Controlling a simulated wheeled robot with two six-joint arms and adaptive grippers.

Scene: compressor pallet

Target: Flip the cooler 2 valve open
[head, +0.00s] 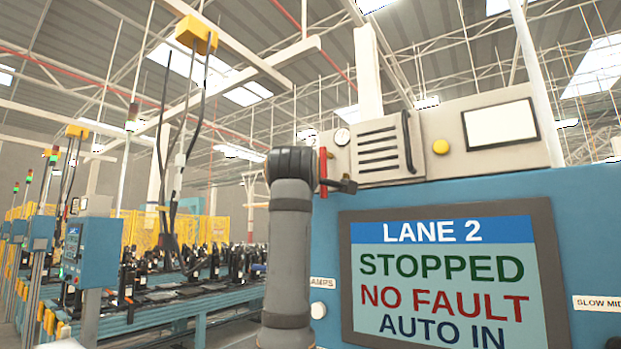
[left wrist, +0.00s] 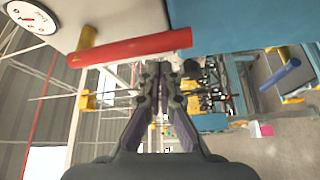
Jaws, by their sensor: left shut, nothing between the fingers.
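The valve has a red lever handle (head: 323,172), which stands upright in the head view beside the grey cooler box (head: 440,137) marked 2. In the left wrist view the red handle (left wrist: 140,47) lies across the picture on a brass stem (left wrist: 87,40) at the grey housing. My left gripper (head: 347,186) is at the handle's lower part in the head view. In the left wrist view my left gripper (left wrist: 164,72) is shut and empty, its tips just below the handle's free end in the picture. I cannot tell whether they touch. My right gripper is not in view.
A round gauge (head: 342,136) and a louvred vent (head: 380,150) sit near the handle. Below is a blue cabinet with a screen (head: 447,283) reading LANE 2, STOPPED, NO FAULT, AUTO IN. In the left wrist view a blue handle (left wrist: 280,76) shows at the right. A conveyor line (head: 150,312) stands at the left.

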